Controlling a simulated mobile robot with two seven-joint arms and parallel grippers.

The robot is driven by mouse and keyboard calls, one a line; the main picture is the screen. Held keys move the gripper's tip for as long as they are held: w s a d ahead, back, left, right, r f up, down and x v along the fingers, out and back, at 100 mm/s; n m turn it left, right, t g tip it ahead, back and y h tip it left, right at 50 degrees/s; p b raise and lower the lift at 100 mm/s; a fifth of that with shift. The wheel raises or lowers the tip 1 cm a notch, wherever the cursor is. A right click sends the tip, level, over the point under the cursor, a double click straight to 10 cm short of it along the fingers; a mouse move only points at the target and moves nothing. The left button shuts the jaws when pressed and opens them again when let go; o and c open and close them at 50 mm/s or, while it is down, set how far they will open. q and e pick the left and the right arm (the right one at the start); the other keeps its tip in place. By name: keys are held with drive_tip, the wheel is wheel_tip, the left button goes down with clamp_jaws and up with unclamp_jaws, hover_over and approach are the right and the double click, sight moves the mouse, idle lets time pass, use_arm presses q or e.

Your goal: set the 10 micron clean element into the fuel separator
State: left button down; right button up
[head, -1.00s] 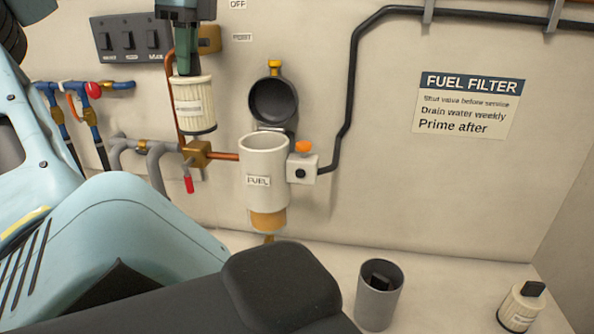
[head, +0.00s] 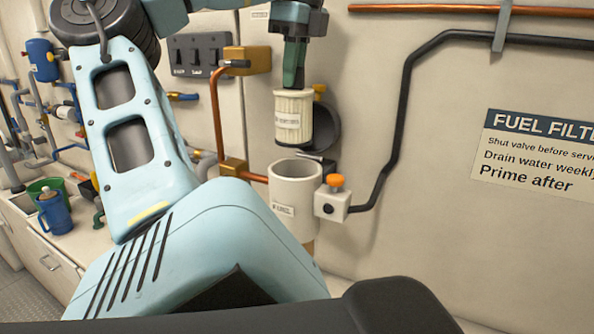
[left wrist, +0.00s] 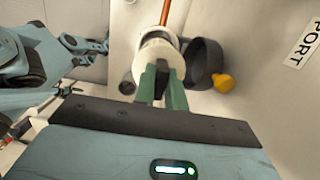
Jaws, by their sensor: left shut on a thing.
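My left gripper (head: 294,72) is shut on the top of a white pleated filter element (head: 292,122) with a label too small to read. It holds the element upright, just above the open fuel separator bowl (head: 295,192), with a gap between them. The bowl is a pale cylinder on the wall, its mouth facing up. In the left wrist view, the gripper's green fingers (left wrist: 161,86) grip the element (left wrist: 160,52). The separator's dark round lid (head: 326,128) stands open behind the element and is partly hidden by it.
A white valve block with an orange knob (head: 336,182) sits right of the bowl. A copper pipe (head: 252,177) joins it on the left. A black hose (head: 393,140) runs up the wall. A blue jug (head: 55,212) and green container stand on the left counter.

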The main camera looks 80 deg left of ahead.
sight(304, 89)
use_arm(q)
wheel_tip(304, 89, down, 16)
idle(0.7)
drive_tip(key=shift+w+f, duration=0.1)
drive_tip(key=c, duration=1.8)
unclamp_jaws()
drive_tip(key=shift+c, duration=0.2)
drive_tip(key=o, duration=0.4)
drive_tip(key=r, duration=0.4)
drive_tip(key=w+r, duration=0.1)
drive_tip(key=r, duration=0.3)
drive_tip(key=d+r, duration=0.1)
drive_tip(key=r, duration=0.3)
drive_tip(key=shift+w+d, duration=0.1)
drive_tip(key=shift+w, duration=0.1)
